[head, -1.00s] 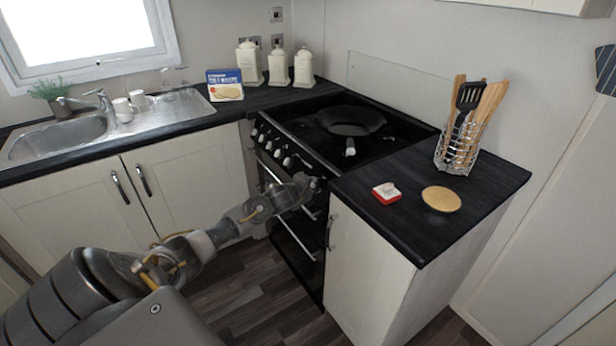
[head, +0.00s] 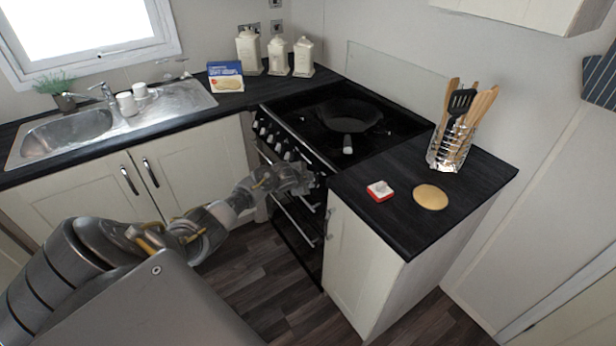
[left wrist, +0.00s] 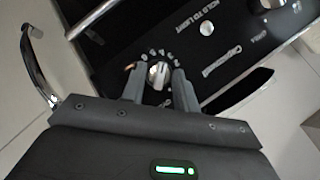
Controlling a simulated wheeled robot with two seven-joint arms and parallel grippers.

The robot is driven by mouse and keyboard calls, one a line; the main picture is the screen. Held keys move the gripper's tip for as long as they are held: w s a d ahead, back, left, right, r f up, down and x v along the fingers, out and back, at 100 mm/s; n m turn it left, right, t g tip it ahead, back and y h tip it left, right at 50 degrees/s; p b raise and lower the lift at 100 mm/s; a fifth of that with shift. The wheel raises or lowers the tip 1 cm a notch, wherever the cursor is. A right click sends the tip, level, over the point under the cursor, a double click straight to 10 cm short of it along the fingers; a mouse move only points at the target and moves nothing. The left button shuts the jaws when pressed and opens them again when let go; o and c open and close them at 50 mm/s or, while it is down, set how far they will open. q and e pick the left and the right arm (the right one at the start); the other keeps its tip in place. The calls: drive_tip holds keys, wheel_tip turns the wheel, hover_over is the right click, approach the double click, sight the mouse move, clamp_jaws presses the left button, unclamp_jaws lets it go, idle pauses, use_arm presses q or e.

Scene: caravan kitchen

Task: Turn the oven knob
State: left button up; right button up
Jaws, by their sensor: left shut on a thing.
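The black oven (head: 300,215) stands in the corner between the counters, with a row of silver knobs along its front panel. In the left wrist view, one silver oven knob (left wrist: 158,75), ringed by white markings, sits between the two grey fingers of my left gripper (left wrist: 159,80). The fingers are closed on its sides. In the head view, my left gripper (head: 308,180) is at the right end of the oven's front panel, and the arm hides the held knob. My right gripper is not in view.
A frying pan (head: 350,116) sits on the hob, its handle pointing forward. The right counter holds a utensil basket (head: 448,150), a red and white item (head: 380,191) and a round tan disc (head: 431,197). Cabinet doors with handles flank the oven.

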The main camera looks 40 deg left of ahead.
use_arm(q)
drive_tip(key=shift+r, duration=0.1)
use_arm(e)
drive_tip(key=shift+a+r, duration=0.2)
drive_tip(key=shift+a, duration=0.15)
use_arm(q)
drive_tip(key=o, duration=1)
drive_tip(key=shift+c, duration=0.2)
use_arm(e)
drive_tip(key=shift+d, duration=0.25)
use_arm(q)
drive_tip(key=a+v, duration=0.1)
drive_tip(key=v, duration=0.9)
drive_tip(key=shift+s+d+r+p, duration=0.2)
drive_tip(key=shift+d+r+p, duration=0.1)
drive_tip(key=shift+d, duration=0.2)
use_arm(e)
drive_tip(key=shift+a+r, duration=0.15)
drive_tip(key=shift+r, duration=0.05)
